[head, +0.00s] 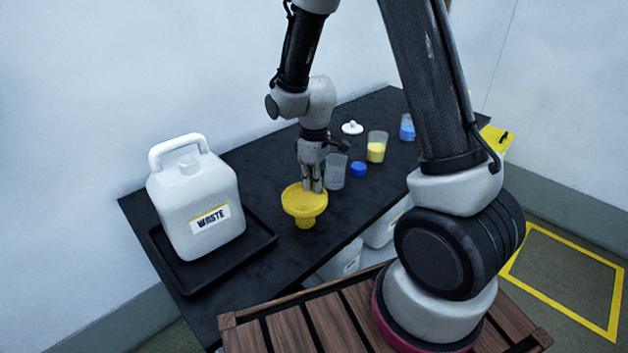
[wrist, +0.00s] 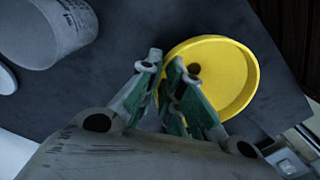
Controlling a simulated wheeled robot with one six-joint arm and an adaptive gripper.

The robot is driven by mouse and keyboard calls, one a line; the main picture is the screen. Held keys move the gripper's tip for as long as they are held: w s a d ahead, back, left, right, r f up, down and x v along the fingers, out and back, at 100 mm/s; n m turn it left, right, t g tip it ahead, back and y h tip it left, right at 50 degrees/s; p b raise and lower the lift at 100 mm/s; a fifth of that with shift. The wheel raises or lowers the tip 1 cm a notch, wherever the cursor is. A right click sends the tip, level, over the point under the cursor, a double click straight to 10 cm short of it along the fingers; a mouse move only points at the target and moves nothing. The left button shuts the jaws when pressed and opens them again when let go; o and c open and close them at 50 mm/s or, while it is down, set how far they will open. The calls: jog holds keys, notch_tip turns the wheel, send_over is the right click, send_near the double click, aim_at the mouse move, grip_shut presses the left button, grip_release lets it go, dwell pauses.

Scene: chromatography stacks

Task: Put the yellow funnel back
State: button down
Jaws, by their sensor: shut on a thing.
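The yellow funnel (head: 303,201) is at the near edge of the black bench, wide mouth up and stem down. My gripper (head: 313,187) is at the funnel's right rear side in the head view. In the wrist view, my gripper (wrist: 168,88) has its green-padded fingers close together, shut on the rim of the funnel (wrist: 232,78). The funnel's dark centre hole shows there. The head view does not clearly show whether the stem touches the bench. The white waste jug (head: 195,198) stands upright at the left, its top spout capped.
The jug stands in a black tray (head: 262,238). An empty clear beaker (head: 336,171) is close behind my gripper. A blue cap (head: 359,168), a yellow-filled beaker (head: 376,148), a white lid (head: 352,127) and a blue-filled beaker (head: 407,128) stand farther right.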

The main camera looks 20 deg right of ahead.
jog(key=c, duration=1.5)
grip_release()
notch_tip(320, 180, up, 12)
jog(key=s+d+r+m+t, duration=0.1)
jog(key=s+d+r+m, duration=0.2)
jog(key=s, duration=0.4)
jog(key=s+d+r+m+t, duration=0.2)
jog(key=s+d+r+m, duration=0.1)
jog(key=s+r, duration=0.3)
jog(key=s+d+r+m+t, duration=0.1)
jog(key=s+d+r+m, duration=0.2)
jog(key=s+d+r, duration=0.2)
jog(key=shift+s+r, duration=0.15)
jog(key=shift+s, duration=1.25)
